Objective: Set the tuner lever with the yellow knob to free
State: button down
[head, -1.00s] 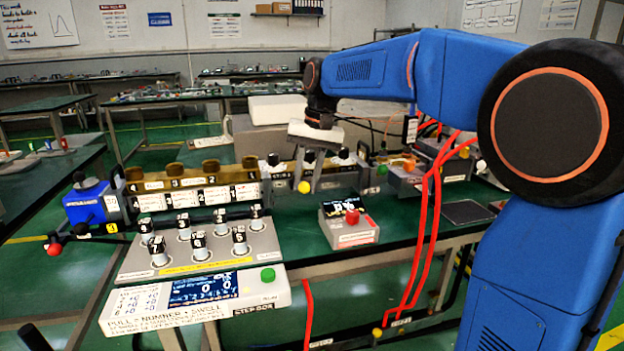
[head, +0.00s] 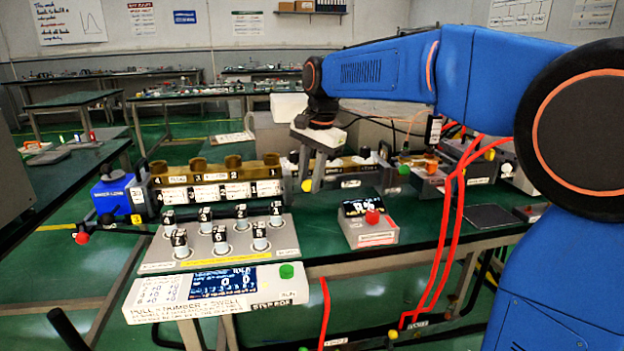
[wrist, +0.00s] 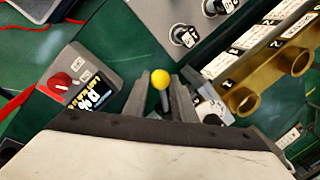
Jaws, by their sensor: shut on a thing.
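The tuner lever's yellow knob (wrist: 160,78) sits between the fingertips of my gripper (wrist: 160,94) in the wrist view, with its dark stem running back between the fingers. In the head view the knob (head: 307,185) shows at the lower end of my gripper (head: 314,178), which points down just right of the brass row. My gripper is shut on the lever. The lever's base and any position marking for free are hidden or too small to read.
A box with a red button (head: 372,217) and display stands to the right. The brass row (head: 217,176) and a grey panel of black-topped knobs (head: 218,255) lie to the left. Red cables (head: 446,230) hang at the right. A dark flat pad (head: 490,216) lies on the green bench.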

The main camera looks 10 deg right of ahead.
dwell(0.4)
jog(key=c, duration=1.5)
grip_release()
jog(key=shift+o, duration=0.2)
jog(key=shift+r, duration=0.1)
notch_tip(320, 180, up, 17)
jog(key=s+d, duration=0.2)
jog(key=shift+s, duration=0.25)
jog(key=shift+d, duration=0.1)
